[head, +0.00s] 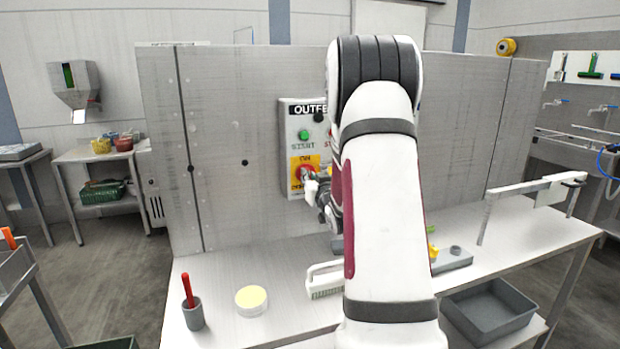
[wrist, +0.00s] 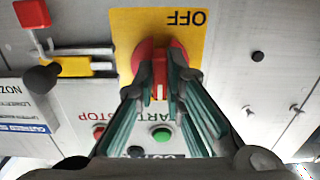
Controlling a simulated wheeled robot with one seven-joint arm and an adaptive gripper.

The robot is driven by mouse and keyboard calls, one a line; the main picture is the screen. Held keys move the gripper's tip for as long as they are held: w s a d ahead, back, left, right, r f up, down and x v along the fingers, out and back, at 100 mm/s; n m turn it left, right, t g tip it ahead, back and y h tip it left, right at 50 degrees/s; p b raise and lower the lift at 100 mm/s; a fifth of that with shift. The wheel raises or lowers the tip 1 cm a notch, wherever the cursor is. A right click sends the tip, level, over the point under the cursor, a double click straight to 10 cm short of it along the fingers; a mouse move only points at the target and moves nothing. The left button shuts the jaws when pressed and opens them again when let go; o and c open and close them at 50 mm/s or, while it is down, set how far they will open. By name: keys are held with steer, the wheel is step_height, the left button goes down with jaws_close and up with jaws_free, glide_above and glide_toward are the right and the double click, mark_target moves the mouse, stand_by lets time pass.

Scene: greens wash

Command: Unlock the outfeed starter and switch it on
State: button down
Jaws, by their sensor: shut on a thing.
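The outfeed starter panel (head: 291,132) is on the grey upright board, with a green START button (head: 303,134). Below that is a yellow switch plate (head: 294,163) with a red rotary handle (head: 299,172). In the wrist view, the picture is upside down and the yellow plate (wrist: 190,40) reads OFF along its upper edge. My gripper (wrist: 161,80) is shut on the red handle (wrist: 147,54), its fingers on both sides. The head view shows my gripper (head: 315,184) at the plate, with my arm hiding the panel's right side. No padlock is clearly visible on the handle.
In the wrist view, a yellow block (wrist: 75,67) with a black knob and a red piece (wrist: 32,14) are beside the plate. On the bench (head: 230,320) are a grey cup (head: 194,315), a round yellow-topped dish (head: 251,300) and a white-handled item (head: 322,280).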

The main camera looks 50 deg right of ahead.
steer(key=shift+f, duration=0.15)
steer(key=c, duration=1.7)
jaws_free()
steer(key=shift+o, duration=0.2)
steer(key=v, duration=1.2)
steer(key=shift+a, duration=0.1)
